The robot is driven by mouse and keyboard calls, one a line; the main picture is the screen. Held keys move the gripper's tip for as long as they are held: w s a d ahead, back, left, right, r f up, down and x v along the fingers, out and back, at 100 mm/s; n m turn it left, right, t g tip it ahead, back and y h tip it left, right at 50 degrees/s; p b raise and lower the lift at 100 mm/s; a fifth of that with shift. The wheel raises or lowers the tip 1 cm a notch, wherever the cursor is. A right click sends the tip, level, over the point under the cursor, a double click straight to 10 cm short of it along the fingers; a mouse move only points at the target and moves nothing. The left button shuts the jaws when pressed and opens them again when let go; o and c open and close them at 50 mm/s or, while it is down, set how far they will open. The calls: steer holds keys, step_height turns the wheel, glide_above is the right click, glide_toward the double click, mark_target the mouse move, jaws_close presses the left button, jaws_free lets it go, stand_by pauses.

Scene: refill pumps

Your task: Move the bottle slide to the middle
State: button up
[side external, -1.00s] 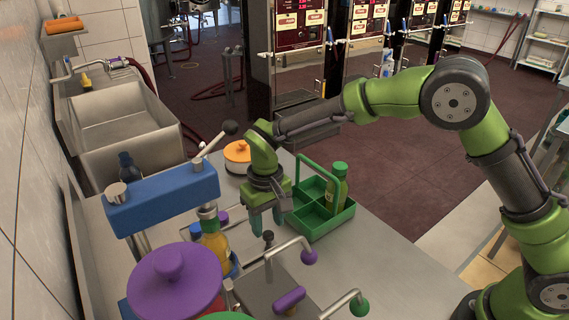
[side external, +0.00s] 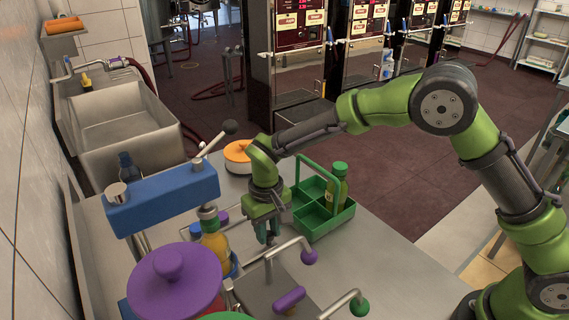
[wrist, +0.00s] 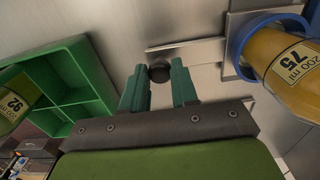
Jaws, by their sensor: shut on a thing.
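The bottle slide (wrist: 190,52) is a flat metal strip with a black knob (wrist: 159,73) at one end and a blue holder (wrist: 240,38) at the other. A yellow-orange bottle (side external: 214,246) with a green cap stands in the holder; it also shows in the wrist view, labelled 200 ml 75 (wrist: 290,65). My gripper (side external: 267,238) is low over the steel counter, right of the bottle, its green fingers (wrist: 158,82) on either side of the knob and shut on it. The fingers partly hide the knob in the side view.
A green crate (side external: 322,226) with a green-capped bottle (side external: 337,187) stands just right of my gripper. A blue dispenser head (side external: 162,199) and a purple lid (side external: 175,282) are at left.

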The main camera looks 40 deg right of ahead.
steer(key=shift+s, duration=5.25)
steer(key=o, duration=0.9)
steer(key=shift+o, duration=0.2)
step_height(320, 180, up, 17)
